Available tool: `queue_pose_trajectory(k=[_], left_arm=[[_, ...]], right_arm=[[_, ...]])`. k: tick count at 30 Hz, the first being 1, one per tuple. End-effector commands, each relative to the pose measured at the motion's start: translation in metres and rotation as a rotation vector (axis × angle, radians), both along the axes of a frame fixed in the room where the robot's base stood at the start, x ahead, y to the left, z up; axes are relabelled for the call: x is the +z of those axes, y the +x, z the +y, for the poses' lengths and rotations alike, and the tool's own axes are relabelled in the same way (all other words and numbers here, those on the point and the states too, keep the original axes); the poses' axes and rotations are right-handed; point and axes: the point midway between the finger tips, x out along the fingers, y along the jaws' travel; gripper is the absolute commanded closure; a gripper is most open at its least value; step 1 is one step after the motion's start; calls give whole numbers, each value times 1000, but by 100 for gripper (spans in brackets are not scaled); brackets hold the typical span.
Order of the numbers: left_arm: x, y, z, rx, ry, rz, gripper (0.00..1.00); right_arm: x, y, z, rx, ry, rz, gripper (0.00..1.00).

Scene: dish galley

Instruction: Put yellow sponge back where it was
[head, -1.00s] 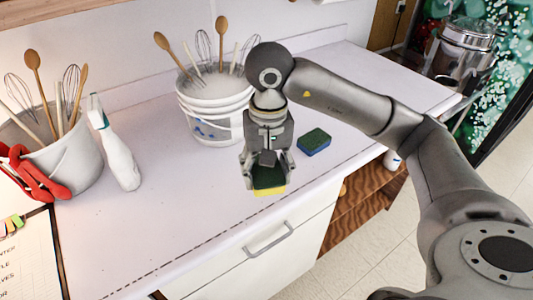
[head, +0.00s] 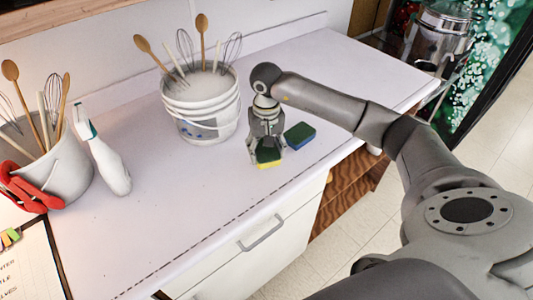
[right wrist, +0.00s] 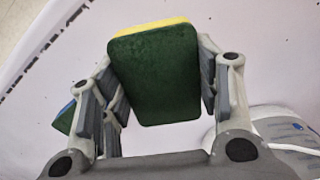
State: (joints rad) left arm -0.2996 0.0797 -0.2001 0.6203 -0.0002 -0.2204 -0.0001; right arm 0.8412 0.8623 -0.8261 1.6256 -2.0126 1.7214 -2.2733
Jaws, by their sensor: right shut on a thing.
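The yellow sponge (head: 268,157) has a dark green top and a yellow underside. My right gripper (head: 267,148) is shut on it, low over the counter near its front edge. I cannot tell whether the sponge touches the counter. In the right wrist view the sponge (right wrist: 155,75) sits between the fingers of my right gripper (right wrist: 158,85), green face towards the camera, yellow edge at the top. My left gripper is not in view.
A blue sponge with a green top (head: 300,136) lies just right of the held one. A white bucket of utensils (head: 203,110) stands behind left. A spray bottle (head: 108,160) and a grey utensil bin (head: 55,165) stand at left. The counter's front left (head: 160,220) is clear.

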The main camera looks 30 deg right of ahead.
Motion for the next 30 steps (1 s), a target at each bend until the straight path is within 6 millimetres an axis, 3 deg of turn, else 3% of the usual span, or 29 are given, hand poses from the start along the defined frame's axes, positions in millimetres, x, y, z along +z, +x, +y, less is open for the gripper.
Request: queue_pose_trajectory(k=[10, 20, 21, 24, 26, 30], left_arm=[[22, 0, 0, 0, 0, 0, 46], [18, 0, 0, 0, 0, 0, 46], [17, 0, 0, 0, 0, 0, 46], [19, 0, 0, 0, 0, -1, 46], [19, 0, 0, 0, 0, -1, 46], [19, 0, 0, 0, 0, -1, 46]], right_arm=[[-35, 3, -4, -1, 0, 3, 62], [-40, 3, -4, 0, -1, 0, 62], [-40, 3, -4, -1, -1, 0, 42], [-39, 3, -4, -1, -1, 0, 29], [-39, 3, -4, -1, -1, 0, 22], [-39, 3, -4, -1, -1, 1, 22]])
